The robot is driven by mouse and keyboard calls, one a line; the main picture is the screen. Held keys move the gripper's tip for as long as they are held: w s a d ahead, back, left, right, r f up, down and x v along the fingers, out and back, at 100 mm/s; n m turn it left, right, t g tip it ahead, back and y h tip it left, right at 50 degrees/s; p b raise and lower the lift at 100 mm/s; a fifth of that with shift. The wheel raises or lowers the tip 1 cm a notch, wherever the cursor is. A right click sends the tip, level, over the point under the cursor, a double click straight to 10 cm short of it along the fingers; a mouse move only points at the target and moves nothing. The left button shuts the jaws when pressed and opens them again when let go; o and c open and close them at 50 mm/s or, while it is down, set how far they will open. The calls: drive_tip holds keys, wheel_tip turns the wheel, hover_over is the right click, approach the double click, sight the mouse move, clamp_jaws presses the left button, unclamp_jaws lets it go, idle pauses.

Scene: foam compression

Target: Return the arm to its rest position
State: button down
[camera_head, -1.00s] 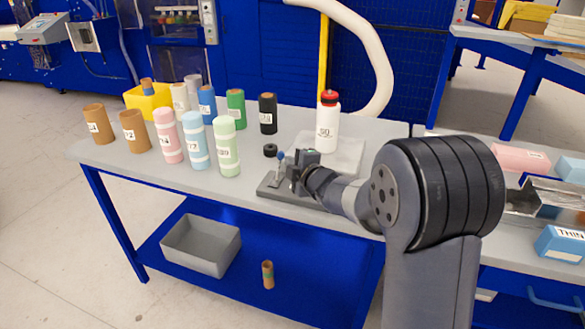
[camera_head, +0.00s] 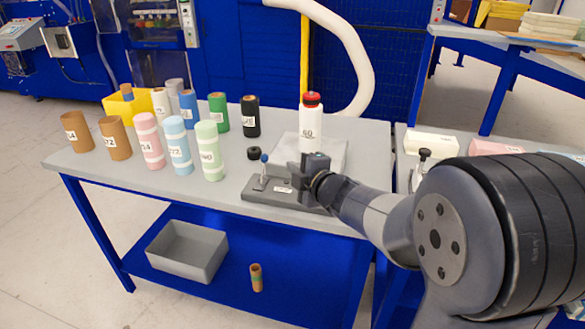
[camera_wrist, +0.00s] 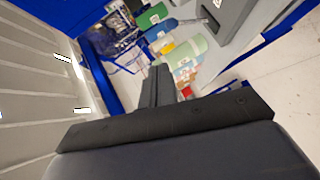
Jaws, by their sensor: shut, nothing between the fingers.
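My arm reaches in from the right in the head view. My gripper (camera_head: 305,171) is over the front part of the grey worktable (camera_head: 225,183), just above or beside a flat grey fixture (camera_head: 284,193) with a small blue-tipped post. Which of these it is, I cannot tell. The gripper is shut and holds nothing. In the wrist view its dark fingers (camera_wrist: 157,86) lie together, with table items blurred beyond them.
A white bottle with a red cap (camera_head: 311,122) stands behind my gripper. Several labelled cylinders, such as a pale green one (camera_head: 210,150), stand to the left. A grey bin (camera_head: 188,249) and a brown tube (camera_head: 256,277) are on the lower shelf.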

drive_tip(key=shift+w+f, duration=0.1)
drive_tip(key=x, duration=0.3)
drive_tip(key=f+x, duration=0.1)
drive_tip(key=x, duration=0.3)
drive_tip(key=f+x, duration=0.1)
drive_tip(key=x, duration=0.3)
drive_tip(key=shift+s+a, duration=0.35)
drive_tip(key=shift+d, duration=0.1)
drive_tip(key=shift+s, duration=0.1)
